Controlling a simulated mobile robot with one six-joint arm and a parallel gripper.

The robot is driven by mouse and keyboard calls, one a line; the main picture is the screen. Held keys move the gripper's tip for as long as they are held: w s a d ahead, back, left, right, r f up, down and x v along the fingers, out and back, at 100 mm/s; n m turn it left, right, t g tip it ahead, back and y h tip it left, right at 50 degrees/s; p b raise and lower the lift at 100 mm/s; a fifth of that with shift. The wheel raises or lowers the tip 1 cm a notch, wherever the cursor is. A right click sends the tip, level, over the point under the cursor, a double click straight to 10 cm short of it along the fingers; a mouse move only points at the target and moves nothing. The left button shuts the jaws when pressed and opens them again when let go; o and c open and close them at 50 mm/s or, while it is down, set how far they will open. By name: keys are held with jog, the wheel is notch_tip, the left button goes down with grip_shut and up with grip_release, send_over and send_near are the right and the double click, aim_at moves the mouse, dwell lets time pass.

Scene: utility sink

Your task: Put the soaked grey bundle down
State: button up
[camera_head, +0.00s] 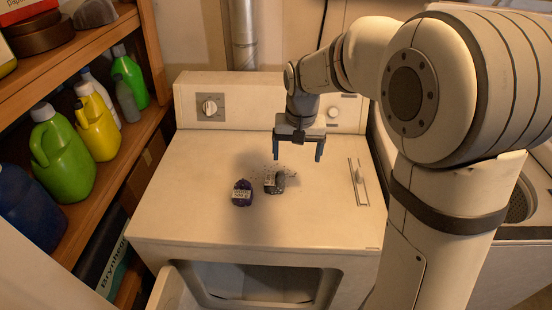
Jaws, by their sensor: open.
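A small dark grey bundle (280,187) with a pale label lies on the white top of the dryer-like machine (190,150). Small dark specks, perhaps drops, show around it on the surface. My gripper (298,158) is open and empty. It hangs with its fingers pointing down, above and slightly to the right of the grey bundle in the picture, apart from it. Its exact height over the top is hard to judge.
A purple labelled bundle (242,193) lies just left of the grey one. A slotted panel (358,182) is at the top's right. Shelves at left hold a green jug (62,155) and yellow jug (96,125). The machine's front door (172,290) stands open. The top's left side is clear.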

jog(key=g, duration=0.1)
send_over(274, 179)
notch_tip(274, 179, down, 7)
jog(key=shift+w, duration=0.15)
jog(key=shift+w+a+f, duration=0.1)
jog(key=shift+f, duration=0.2)
jog(key=f, duration=0.2)
jog(key=f+p, duration=0.1)
jog(key=f, duration=0.4)
jog(key=shift+s+f+p, duration=0.3)
jog(key=shift+s+p, duration=0.05)
jog(key=shift+c, duration=0.3)
jog(key=shift+r, duration=0.1)
jog(key=c, duration=1.5)
